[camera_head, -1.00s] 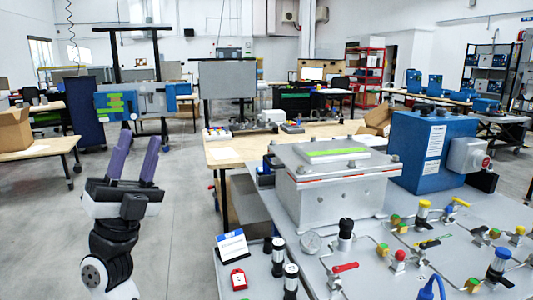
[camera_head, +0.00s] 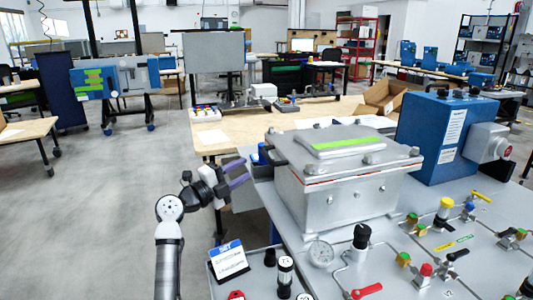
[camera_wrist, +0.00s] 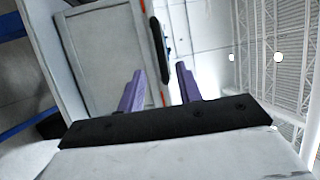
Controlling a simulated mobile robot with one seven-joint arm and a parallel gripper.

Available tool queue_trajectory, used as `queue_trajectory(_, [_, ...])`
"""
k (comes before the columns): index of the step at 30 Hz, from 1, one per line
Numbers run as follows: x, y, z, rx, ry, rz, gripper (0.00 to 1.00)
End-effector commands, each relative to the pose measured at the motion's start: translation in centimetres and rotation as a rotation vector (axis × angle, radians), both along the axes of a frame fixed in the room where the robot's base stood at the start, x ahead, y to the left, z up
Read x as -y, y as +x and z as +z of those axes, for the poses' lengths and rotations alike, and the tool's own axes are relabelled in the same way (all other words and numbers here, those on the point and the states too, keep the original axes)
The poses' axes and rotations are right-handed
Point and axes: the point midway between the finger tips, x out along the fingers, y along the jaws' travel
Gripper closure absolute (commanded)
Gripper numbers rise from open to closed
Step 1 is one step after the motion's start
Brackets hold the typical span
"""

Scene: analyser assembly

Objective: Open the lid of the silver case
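The silver case (camera_head: 345,190) stands on the grey bench top, right of centre in the head view. Its lid (camera_head: 345,150) is shut, with a red-orange line along the seam and a green strip on top. My gripper (camera_head: 243,173) is to the left of the case, near the height of its lid. In the wrist view the two purple fingers of my gripper (camera_wrist: 158,82) are apart, with nothing held between them. A grey panelled face, which seems to be the case (camera_wrist: 103,55), is beyond them, with a black oblong part at its edge. Contact cannot be seen.
A blue box (camera_head: 437,135) stands right of the case. Valves and pipes, including a red-handled valve (camera_head: 366,291), crowd the bench in front. A small sign (camera_head: 228,262) and black-capped cylinders are at the front left. A wooden table (camera_head: 230,135) is behind.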

Motion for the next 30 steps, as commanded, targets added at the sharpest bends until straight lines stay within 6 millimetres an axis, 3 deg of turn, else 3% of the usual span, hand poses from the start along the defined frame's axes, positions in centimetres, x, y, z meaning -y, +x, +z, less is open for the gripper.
queue_trajectory(6, [3.8, 3.1, 1.1, 0.0, 0.0, -0.003, 0.65])
queue_trajectory(13, [6.5, 5.6, 1.7, 0.001, -0.002, -0.002, 0.65])
queue_trajectory(27, [7.5, 6.5, 1.8, 0.003, -0.002, 0.001, 0.65])
queue_trajectory(30, [7.5, 6.5, 1.8, 0.002, -0.002, 0.001, 0.77])
